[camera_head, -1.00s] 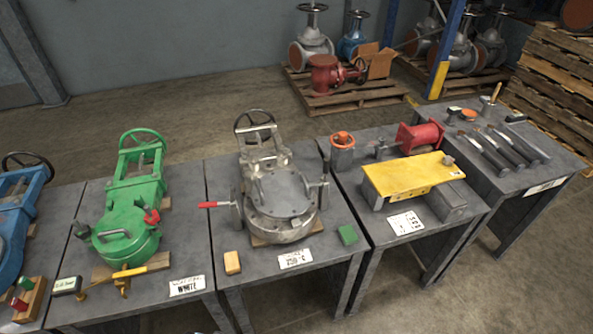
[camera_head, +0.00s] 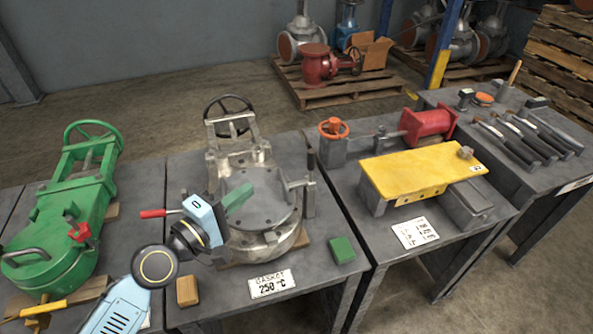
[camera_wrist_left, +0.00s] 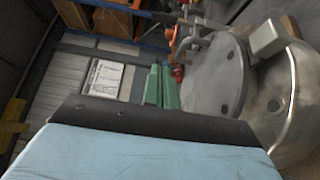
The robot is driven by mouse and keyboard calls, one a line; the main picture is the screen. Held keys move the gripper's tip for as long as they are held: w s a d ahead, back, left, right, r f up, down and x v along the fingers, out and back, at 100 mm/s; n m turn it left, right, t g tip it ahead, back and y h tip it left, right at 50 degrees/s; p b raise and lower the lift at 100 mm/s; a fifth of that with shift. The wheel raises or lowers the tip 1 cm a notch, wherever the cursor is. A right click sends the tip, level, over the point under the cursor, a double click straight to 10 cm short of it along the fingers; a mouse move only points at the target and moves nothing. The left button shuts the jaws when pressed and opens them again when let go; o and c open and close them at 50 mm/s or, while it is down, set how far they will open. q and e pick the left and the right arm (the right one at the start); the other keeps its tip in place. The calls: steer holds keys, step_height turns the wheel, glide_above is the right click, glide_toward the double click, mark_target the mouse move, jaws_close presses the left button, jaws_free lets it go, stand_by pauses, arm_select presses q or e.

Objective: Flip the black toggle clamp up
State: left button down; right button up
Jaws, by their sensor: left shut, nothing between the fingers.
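The grey valve (camera_head: 265,235) stands on the middle table with a round flat lid (camera_head: 262,200). A toggle clamp with a black handle (camera_head: 311,160) is at the lid's right side; its handle looks upright. A second clamp with a red handle (camera_head: 153,213) sticks out at the left, partly hidden behind my gripper. My left gripper (camera_head: 238,196), with green fingers, is shut and empty over the lid's left part, apart from the black handle. In the left wrist view the fingers (camera_wrist_left: 160,88) show beside the lid (camera_wrist_left: 215,75). I cannot make out the black handle there.
A green valve (camera_head: 65,225) stands on the left table. A wooden block (camera_head: 187,291), a "GASKET 250 °C" sign (camera_head: 271,283) and a green block (camera_head: 342,250) lie at the grey valve's front. A yellow plate (camera_head: 420,175) is on the table to the right.

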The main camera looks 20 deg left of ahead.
arm_select(q)
steer(key=shift+r, duration=0.15)
arm_select(e)
steer(key=shift+r, duration=0.15)
arm_select(q)
steer(key=x, duration=0.8)
steer(key=shift+w, duration=0.15)
steer(key=shift+b+x, duration=0.4)
steer(key=shift+x, duration=0.5)
steer(key=d, duration=0.1)
steer(key=w+d, duration=0.1)
steer(key=d, duration=0.1)
steer(key=shift+w+d, duration=0.2)
steer(key=shift+d, duration=0.15)
arm_select(e)
steer(key=r, duration=0.1)
steer(key=a+r, duration=0.1)
steer(key=r, duration=0.1)
steer(key=shift+a, duration=0.1)
steer(key=shift+r, duration=0.1)
